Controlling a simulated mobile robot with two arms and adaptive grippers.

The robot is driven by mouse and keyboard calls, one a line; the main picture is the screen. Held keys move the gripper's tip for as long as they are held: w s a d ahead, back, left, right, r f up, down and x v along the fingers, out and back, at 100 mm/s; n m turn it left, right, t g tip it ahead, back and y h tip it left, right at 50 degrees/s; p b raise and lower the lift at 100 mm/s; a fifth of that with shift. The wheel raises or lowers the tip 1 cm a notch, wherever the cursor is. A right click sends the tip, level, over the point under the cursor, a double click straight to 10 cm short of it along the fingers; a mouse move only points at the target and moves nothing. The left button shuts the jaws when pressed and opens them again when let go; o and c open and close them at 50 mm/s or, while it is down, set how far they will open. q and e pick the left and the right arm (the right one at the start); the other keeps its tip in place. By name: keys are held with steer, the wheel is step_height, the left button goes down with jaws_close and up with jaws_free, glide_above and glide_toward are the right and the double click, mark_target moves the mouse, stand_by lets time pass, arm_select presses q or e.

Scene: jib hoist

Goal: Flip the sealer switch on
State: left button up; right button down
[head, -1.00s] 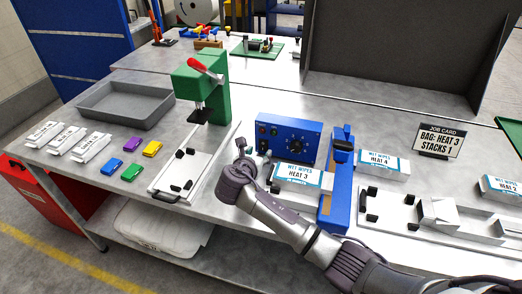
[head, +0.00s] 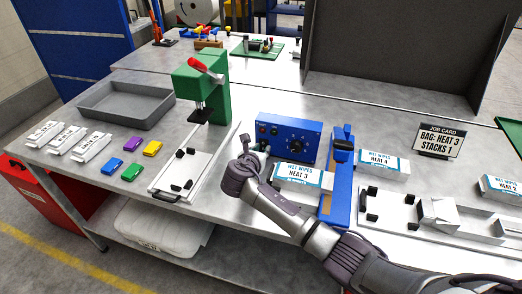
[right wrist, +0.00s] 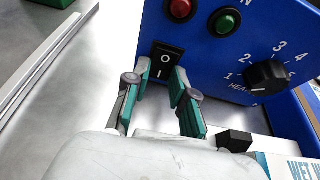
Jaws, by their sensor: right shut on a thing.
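The sealer's blue control box (head: 290,138) stands on the bench with a dial on its front. I cannot tell which side is pressed in. In the head view my wrist hides most of the gripper and the switch. My left gripper is not in view.
A red lamp (right wrist: 180,9) and a green lamp (right wrist: 224,20) sit above the switch, with the heat dial (right wrist: 268,77) to the right. A wipes pack marked HEAT 3 (head: 298,174) and the blue sealer bar (head: 337,188) are close right. A green press (head: 201,88) stands left.

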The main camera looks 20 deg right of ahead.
steer(key=shift+f+t+h+b, duration=0.6)
steer(key=shift+t+b, duration=0.2)
steer(key=shift+b, duration=0.25)
steer(key=shift+r+t+h+b, duration=0.15)
steer(key=shift+t+h+b, duration=0.15)
steer(key=shift+t+b, duration=0.15)
steer(key=shift+r, duration=0.15)
steer(key=c, duration=1)
jaws_free()
steer(key=shift+o, duration=0.2)
steer(key=shift+s+a, duration=0.15)
steer(key=v, duration=1.1)
steer(key=shift+s+a, duration=0.15)
steer(key=shift+s, duration=0.05)
